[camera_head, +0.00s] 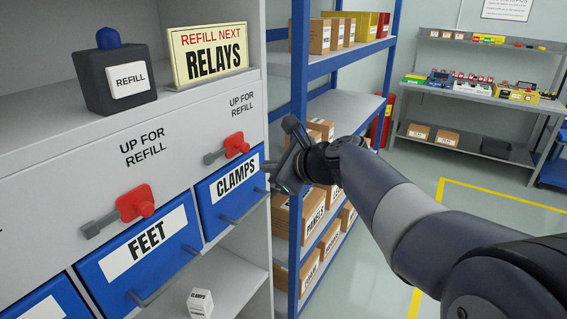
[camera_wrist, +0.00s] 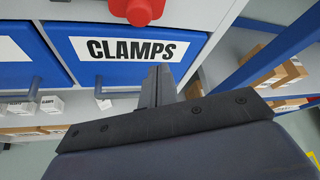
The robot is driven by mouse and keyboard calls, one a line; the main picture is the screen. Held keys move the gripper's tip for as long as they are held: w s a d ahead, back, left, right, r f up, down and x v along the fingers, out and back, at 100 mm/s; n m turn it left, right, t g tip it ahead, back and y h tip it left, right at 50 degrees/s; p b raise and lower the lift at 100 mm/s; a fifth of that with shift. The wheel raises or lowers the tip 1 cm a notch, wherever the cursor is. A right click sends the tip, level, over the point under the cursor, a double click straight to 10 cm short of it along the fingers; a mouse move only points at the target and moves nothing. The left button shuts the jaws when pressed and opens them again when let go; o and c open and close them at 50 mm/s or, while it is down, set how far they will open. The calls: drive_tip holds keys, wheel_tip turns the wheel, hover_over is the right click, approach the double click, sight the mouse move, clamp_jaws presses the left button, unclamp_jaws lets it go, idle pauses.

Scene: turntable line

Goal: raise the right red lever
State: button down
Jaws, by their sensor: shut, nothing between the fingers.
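The right red lever (camera_head: 236,144) sits on the grey panel above the blue CLAMPS drawer (camera_head: 229,188). Its grey bar points left and slightly down in the head view. The lever's red hub (camera_wrist: 137,9) shows at the top edge of the wrist view, partly cut off. My gripper (camera_head: 271,177) is to the right of the CLAMPS drawer and lower than the lever, apart from the lever. In the wrist view its fingers (camera_wrist: 158,84) are together and empty, in front of the drawer's lower right part.
A second red lever (camera_head: 135,203) is above the FEET drawer (camera_head: 145,246). Drawer handles stick out in front. A blue-posted shelf rack (camera_head: 299,80) with cardboard boxes stands close behind my gripper. Open floor (camera_head: 396,185) lies to the right.

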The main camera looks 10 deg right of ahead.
sight(231, 152)
drive_tip(key=a+r, duration=0.1)
drive_tip(key=a+p, duration=0.1)
drive_tip(key=a+r+p, duration=0.1)
drive_tip(key=shift+w+r, duration=0.25)
drive_tip(key=shift+r, duration=0.05)
